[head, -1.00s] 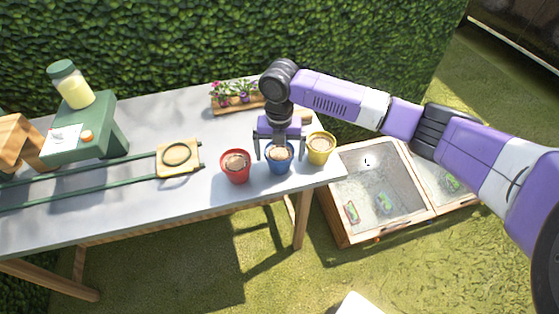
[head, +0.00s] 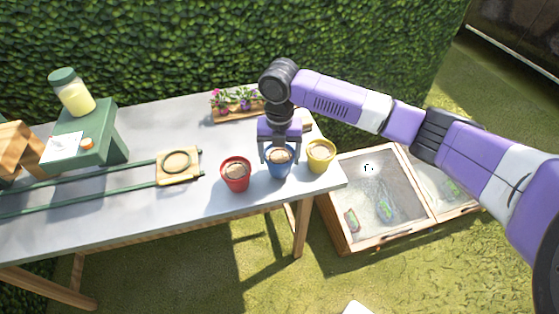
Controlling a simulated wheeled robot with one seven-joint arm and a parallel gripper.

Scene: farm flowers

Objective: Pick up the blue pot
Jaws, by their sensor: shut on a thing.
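The blue pot (head: 280,168), filled with brown soil, stands between two other pots near the right end of the grey table (head: 130,222). My gripper (head: 279,153) is over it, pointing down, with a finger on each side of the rim. It is shut on the blue pot. The pot is upright; whether its base touches the table I cannot tell.
A red pot (head: 236,175) stands close on the left and a yellow pot (head: 320,156) close on the right. A flower tray (head: 240,113) lies behind. A wooden plate with a ring (head: 178,166) sits on green rails. A glass-topped cold frame (head: 375,195) is right of the table.

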